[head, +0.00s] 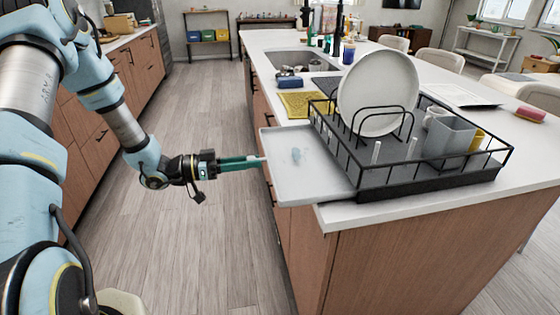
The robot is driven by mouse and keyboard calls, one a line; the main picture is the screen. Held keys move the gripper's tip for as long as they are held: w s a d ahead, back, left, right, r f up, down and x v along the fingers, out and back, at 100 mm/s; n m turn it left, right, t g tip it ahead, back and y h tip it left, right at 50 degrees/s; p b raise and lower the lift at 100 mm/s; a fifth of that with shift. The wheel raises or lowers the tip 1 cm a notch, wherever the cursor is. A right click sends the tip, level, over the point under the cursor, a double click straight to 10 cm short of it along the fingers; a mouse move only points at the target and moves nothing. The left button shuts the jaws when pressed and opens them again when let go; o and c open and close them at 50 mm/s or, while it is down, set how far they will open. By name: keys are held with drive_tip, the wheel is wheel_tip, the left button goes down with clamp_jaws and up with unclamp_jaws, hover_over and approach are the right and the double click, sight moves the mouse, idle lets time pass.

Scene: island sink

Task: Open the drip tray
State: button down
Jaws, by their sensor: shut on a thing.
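The drip tray (300,170) is a flat, light grey tray that sticks out from the left side of the black dish rack (440,180). It overhangs the left edge of the island counter. My gripper (262,161) reaches in from the left, with its green fingers at the tray's outer left edge. The fingers are shut on that edge. A small bluish patch (296,154) shows on the tray's surface; I cannot tell what it is. The tray's right end meets the rack, and any part under the rack is hidden.
The rack holds a large white plate (377,92), a grey container (448,138) and cups. A yellow cloth (302,104) and a sink (304,61) lie behind the tray. The wooden floor (190,240) left of the island is clear. Cabinets (140,75) line the left.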

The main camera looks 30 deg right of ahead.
drive_tip(key=v, duration=0.6)
drive_tip(key=shift+w+a, duration=0.1)
drive_tip(key=c, duration=0.9)
unclamp_jaws()
drive_tip(key=b+v, duration=0.3)
drive_tip(key=v, duration=0.7)
drive_tip(key=shift+w+a+b, duration=0.15)
drive_tip(key=shift+a+b, duration=0.15)
drive_tip(key=shift+a, duration=0.05)
